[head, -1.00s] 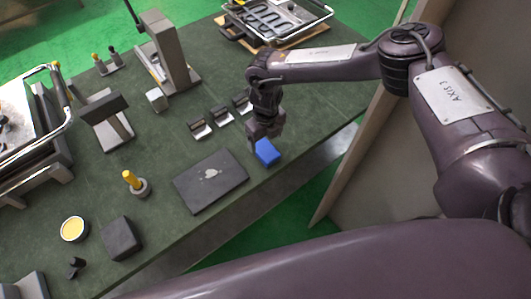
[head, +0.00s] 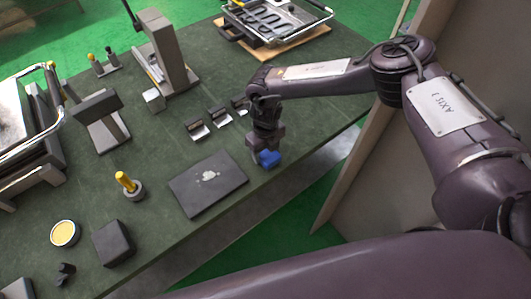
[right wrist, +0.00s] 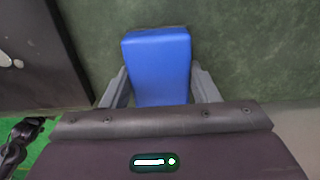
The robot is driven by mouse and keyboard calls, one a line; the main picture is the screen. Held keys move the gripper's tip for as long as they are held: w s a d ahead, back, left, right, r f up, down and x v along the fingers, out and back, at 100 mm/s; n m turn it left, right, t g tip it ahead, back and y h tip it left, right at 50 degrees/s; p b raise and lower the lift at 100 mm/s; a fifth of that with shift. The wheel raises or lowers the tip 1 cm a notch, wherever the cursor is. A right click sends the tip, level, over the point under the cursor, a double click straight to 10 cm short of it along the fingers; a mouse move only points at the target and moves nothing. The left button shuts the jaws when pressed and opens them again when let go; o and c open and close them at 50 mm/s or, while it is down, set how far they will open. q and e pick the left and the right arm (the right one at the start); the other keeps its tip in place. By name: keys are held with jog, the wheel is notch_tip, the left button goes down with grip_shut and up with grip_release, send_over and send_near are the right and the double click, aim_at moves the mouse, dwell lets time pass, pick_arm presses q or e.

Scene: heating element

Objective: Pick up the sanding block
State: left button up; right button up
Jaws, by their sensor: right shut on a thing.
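Whether the block still rests on the table I cannot tell. My left gripper is not in view.
A yellow-handled tool (head: 128,186), a round yellow tin (head: 65,234) and a dark cube (head: 114,242) are further left. The table edge is close in front.

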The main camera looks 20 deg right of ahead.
aim_at(265, 151)
jog(key=shift+c, duration=1.1)
jog(key=shift+r+p, duration=0.45)
jog(key=shift+r, duration=0.1)
notch_tip(265, 151, up, 19)
jog(key=p, duration=1.3)
